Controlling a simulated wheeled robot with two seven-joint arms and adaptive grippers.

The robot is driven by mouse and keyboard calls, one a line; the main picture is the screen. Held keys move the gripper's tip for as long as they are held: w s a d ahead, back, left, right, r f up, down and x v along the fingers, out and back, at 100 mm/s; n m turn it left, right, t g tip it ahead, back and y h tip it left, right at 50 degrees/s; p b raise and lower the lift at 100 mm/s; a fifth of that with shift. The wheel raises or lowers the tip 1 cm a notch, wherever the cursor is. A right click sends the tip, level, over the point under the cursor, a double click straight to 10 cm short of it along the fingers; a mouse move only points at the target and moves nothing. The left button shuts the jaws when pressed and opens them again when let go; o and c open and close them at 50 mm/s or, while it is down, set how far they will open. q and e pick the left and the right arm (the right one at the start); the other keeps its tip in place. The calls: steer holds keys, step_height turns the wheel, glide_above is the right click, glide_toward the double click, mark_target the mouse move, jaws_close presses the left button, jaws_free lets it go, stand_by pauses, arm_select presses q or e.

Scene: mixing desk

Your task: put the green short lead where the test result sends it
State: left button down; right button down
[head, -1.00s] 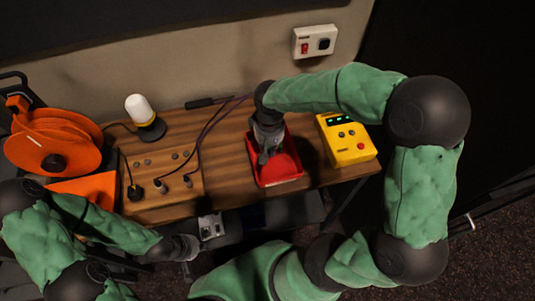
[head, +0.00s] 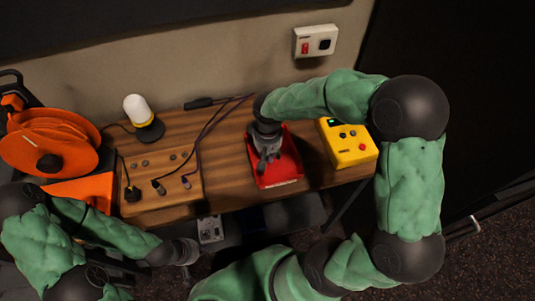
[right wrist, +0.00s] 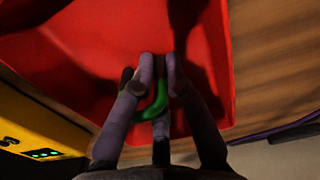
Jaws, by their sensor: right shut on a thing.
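The green short lead (right wrist: 157,100) shows in the right wrist view as a curved green piece between my right fingers. My right gripper (head: 264,170) is shut on it, over the red tray (head: 283,182). The red tray (right wrist: 85,58) fills much of the right wrist view; whether the lead touches its floor I cannot tell.
A wooden board (head: 160,200) with sockets and dark plugs is at the desk's left. Behind it stands a white lamp (head: 138,108); an orange cable reel (head: 50,135) is further left. Dark cables (head: 215,122) cross the desk left of the tray. A wall switch (head: 316,41) is behind.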

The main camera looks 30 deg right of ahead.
steer(key=shift+f, duration=0.15)
steer(key=c, duration=1.3)
jaws_free()
steer(key=shift+o, duration=0.2)
steer(key=shift+r, duration=0.25)
step_height(320, 180, up, 13)
steer(key=p, duration=0.4)
steer(key=shift+s+f, duration=0.1)
steer(key=shift+f, duration=0.1)
